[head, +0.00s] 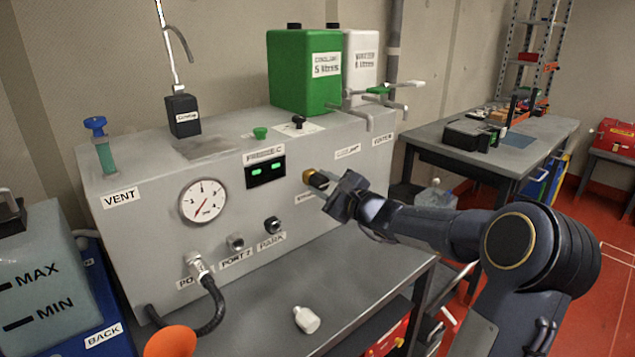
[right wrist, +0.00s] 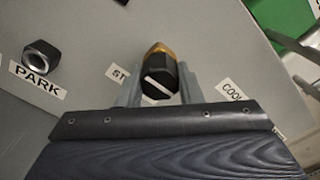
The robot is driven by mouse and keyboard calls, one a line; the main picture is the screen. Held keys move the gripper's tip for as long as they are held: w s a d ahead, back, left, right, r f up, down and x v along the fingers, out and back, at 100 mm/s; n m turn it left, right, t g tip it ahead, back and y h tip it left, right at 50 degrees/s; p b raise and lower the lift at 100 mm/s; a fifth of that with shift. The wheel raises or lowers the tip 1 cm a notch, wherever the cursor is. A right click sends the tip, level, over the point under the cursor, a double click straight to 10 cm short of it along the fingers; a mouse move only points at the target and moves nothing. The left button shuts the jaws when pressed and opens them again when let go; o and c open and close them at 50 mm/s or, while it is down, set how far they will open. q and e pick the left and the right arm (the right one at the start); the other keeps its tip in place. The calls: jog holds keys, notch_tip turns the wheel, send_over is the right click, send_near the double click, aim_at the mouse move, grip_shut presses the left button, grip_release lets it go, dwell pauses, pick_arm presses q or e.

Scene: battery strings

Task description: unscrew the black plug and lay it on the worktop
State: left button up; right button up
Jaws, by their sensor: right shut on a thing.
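The black plug (right wrist: 160,82) has a white bar across its face and a brass-coloured collar behind it. It sits at the front panel of the grey cabinet (head: 150,235), beside a partly hidden label starting "ST". In the head view the brass collar (head: 308,177) shows just left of my gripper. My right gripper (head: 328,184) is shut on the plug, with one finger on each side in the right wrist view (right wrist: 158,90). The grey worktop (head: 375,262) lies below the panel. My left gripper is not in view.
A black hose (head: 212,310) hangs from the left port. The PARK port (head: 272,225) has a dark fitting. Taps (head: 380,92) stick out at upper right. The worktop's right part is clear.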

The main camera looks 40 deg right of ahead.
jog(key=shift+f+n+b, duration=0.15)
jog(key=shift+n+b, duration=2.05)
jog(key=shift+b, duration=1.2)
jog(key=shift+n+b, duration=0.6)
jog(key=shift+b, duration=0.15)
jog(key=shift+n+b, duration=0.3)
jog(key=shift+b, duration=0.2)
jog(key=shift+n+b, duration=2.1)
jog(key=shift+b, duration=0.4)
jog(key=shift+n+b, duration=0.4)
jog(key=shift+n, duration=0.1)
jog(key=shift+s, duration=0.1)
